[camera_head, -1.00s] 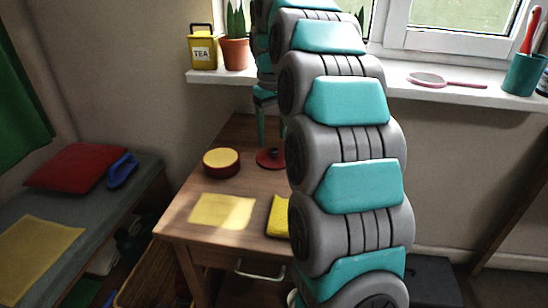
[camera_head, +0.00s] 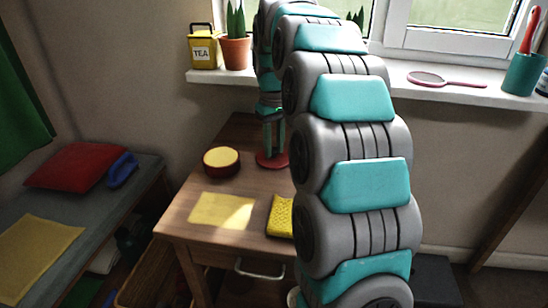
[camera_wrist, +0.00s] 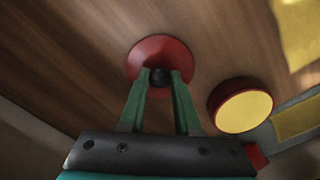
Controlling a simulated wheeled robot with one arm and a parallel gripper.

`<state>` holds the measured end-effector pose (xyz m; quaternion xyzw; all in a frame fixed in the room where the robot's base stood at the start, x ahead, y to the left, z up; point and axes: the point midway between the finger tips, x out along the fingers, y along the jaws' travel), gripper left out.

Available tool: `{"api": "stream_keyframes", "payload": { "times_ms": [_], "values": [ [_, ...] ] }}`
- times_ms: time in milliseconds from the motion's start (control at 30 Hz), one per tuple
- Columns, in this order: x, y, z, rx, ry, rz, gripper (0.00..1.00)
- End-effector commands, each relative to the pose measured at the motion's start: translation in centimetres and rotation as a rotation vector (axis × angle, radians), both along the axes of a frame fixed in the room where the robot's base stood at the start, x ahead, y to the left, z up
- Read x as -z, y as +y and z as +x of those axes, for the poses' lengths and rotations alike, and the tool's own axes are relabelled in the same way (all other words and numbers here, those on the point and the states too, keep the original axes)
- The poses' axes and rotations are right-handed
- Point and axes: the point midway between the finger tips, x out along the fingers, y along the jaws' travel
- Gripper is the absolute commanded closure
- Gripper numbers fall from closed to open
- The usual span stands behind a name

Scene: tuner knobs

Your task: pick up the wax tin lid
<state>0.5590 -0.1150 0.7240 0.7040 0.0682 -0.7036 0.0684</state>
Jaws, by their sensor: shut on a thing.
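The wax tin lid is a red disc (camera_head: 272,160) with a dark knob, lying on the wooden table. It also shows in the wrist view (camera_wrist: 160,50), with the black knob between the fingertips. My gripper (camera_head: 272,145) points down at it, and in the wrist view its green fingers (camera_wrist: 160,76) are shut on the knob. The round red tin with yellow wax (camera_head: 221,161) stands open to the left of the lid; the wrist view shows it to the right (camera_wrist: 241,106). I cannot tell whether the lid touches the table.
A yellow cloth (camera_head: 281,216) lies near the table's front edge, beside a pale yellow patch (camera_head: 222,210). The window sill behind holds a tea tin (camera_head: 203,50) and a potted plant (camera_head: 235,52). My arm hides the table's right side.

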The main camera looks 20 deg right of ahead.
Motion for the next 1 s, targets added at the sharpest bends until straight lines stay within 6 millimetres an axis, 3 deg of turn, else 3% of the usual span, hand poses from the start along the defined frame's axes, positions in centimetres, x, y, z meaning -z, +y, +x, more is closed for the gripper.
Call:
{"api": "stream_keyframes", "payload": {
  "times_ms": [200,667,1000],
  "values": [
    [0.0,0.0,0.0,0.0,0.0,0.0,1.0],
    [-0.1,0.0,0.0,0.0,0.0,0.0,1.0],
    [-1.8,0.0,0.1,0.0,-0.002,-0.001,1.0]
  ]
}}
